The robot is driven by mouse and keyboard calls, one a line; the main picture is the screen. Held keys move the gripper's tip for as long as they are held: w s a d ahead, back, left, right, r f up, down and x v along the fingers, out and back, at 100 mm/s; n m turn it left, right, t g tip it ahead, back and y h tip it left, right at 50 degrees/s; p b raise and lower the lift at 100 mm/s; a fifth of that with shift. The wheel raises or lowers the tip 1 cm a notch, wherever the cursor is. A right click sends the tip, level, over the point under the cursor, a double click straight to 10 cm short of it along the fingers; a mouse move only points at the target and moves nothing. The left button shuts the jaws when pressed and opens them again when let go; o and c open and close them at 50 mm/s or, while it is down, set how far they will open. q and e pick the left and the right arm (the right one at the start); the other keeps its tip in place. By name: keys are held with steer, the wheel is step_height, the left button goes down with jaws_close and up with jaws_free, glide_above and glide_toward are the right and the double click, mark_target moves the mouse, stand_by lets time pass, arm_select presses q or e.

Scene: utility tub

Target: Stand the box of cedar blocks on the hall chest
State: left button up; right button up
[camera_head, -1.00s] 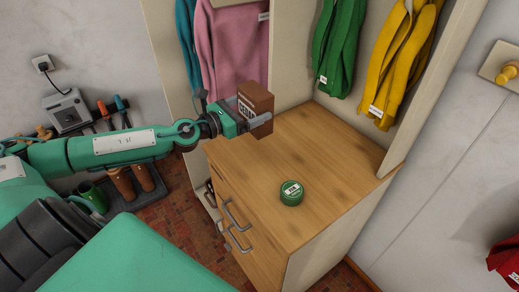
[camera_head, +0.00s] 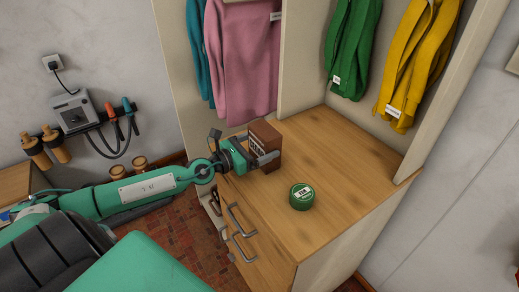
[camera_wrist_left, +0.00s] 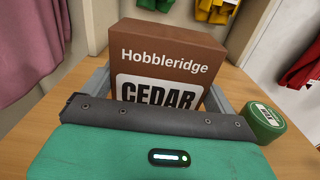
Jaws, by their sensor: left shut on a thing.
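The box of cedar blocks (camera_head: 265,139) is brown with a white label. In the left wrist view the box (camera_wrist_left: 168,52) reads "Hobbleridge" and "CEDAR" and looks upright. My left gripper (camera_head: 264,158) is shut on it, with a grey finger on each side. The hall chest (camera_head: 340,165) has a light wooden top and drawers with grey handles. The box is over the back left part of the top. I cannot tell whether its base touches the wood, as the gripper hides its lower part. My right gripper is not in view.
A round green tin (camera_head: 301,197) stands on the chest top, to the right of and nearer than the box. Pink (camera_head: 242,60), green (camera_head: 350,45) and yellow (camera_head: 418,62) garments hang above the chest. The right part of the top is clear.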

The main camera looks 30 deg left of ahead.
arm_select(q)
steer(key=shift+r, duration=0.15)
steer(key=o, duration=0.9)
steer(key=shift+c, duration=0.2)
